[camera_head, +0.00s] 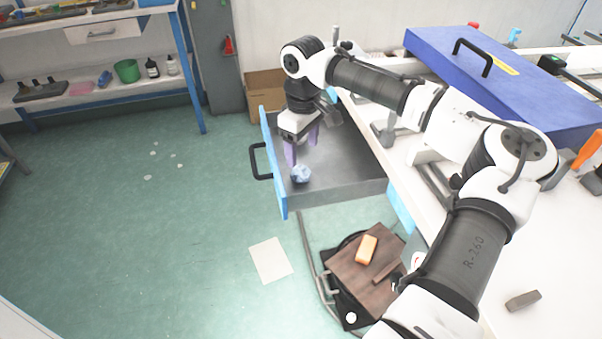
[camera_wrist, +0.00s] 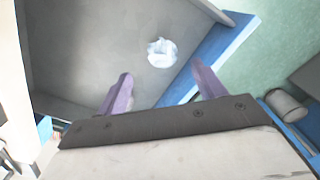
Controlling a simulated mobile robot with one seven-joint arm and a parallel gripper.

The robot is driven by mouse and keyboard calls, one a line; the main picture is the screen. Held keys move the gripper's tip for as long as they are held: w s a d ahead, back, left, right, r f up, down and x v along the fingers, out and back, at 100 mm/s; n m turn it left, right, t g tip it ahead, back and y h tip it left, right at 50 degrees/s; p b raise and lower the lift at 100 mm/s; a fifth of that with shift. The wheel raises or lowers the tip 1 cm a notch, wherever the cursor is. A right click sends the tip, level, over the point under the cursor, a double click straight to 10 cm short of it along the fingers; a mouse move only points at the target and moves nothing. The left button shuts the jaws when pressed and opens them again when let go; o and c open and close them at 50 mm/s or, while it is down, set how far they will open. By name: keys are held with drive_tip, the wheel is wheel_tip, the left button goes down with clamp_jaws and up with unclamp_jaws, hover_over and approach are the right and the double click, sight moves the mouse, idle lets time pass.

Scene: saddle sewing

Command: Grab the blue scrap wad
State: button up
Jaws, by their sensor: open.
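The blue scrap wad (camera_head: 301,174) is a small crumpled pale-blue lump. It lies on the floor of the open drawer (camera_head: 345,185), near the drawer's front left corner. In the wrist view the wad (camera_wrist: 162,52) looks whitish and lies beyond the fingertips, roughly between them sideways. My gripper (camera_head: 302,150) has purple fingers and hangs over the drawer, just behind the wad in the head view. In the wrist view the gripper (camera_wrist: 162,82) is open, with nothing between its fingers. The gap in height between fingertips and wad is hard to judge.
The drawer's blue front panel (camera_head: 272,160) with a black handle (camera_head: 258,161) stands close left of the wad. A cardboard box (camera_head: 264,92) is behind. The floor at left is mostly clear.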

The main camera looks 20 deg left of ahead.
sight(300, 168)
drive_tip(key=f, duration=0.7)
drive_tip(key=shift+s+a+f+p, duration=0.1)
drive_tip(key=shift+s+a+p, duration=0.1)
drive_tip(key=shift+a+p, duration=0.1)
drive_tip(key=c, duration=1.1)
drive_tip(key=shift+o, duration=0.2)
